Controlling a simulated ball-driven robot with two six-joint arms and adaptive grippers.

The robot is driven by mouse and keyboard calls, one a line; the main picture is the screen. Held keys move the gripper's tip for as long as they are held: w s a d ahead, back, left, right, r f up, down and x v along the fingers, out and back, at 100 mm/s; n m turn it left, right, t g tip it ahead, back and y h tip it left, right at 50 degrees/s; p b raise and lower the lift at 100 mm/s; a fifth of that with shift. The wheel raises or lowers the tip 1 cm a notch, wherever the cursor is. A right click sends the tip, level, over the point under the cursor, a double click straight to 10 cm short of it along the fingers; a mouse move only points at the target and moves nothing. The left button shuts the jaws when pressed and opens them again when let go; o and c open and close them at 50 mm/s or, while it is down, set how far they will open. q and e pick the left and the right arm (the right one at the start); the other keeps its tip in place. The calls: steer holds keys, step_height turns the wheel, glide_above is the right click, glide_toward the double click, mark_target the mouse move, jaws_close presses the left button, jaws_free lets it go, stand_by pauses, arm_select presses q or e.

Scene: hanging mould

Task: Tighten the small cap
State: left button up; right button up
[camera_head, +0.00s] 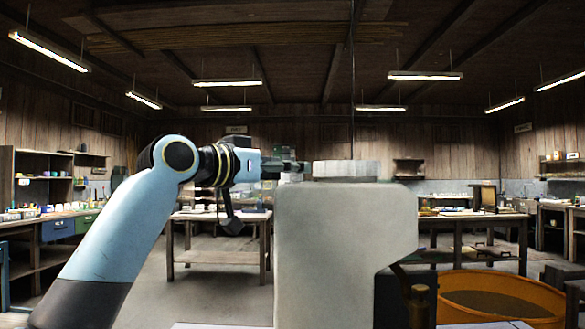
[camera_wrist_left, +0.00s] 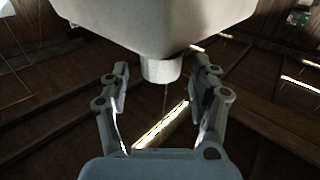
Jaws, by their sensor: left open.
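The mould is a large pale grey block (camera_head: 345,255) in the middle of the head view; its smooth body also fills the top of the left wrist view (camera_wrist_left: 160,18). A short, light grey cylindrical cap (camera_wrist_left: 161,70) sticks out of it there. My left gripper (camera_head: 290,166) reaches in from the left at the block's top left edge. In the left wrist view its two fingers (camera_wrist_left: 160,84) are open, one on each side of the cap, with a gap on both sides. My right gripper is out of view.
An orange tub (camera_head: 500,290) stands at the lower right. Workbenches (camera_head: 220,218) line the room behind, with open floor between.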

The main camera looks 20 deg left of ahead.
arm_select(q)
steer(key=shift+x, duration=1.15)
steer(key=shift+c, duration=0.2)
steer(key=c, duration=1.2)
steer(key=shift+f, duration=0.1)
steer(key=shift+m+g+h, duration=0.3)
steer(key=shift+m+h, duration=0.1)
steer(key=shift+h, duration=0.2)
steer(key=shift+c, duration=0.2)
steer(key=o, duration=1.3)
steer(key=shift+s+a, duration=0.1)
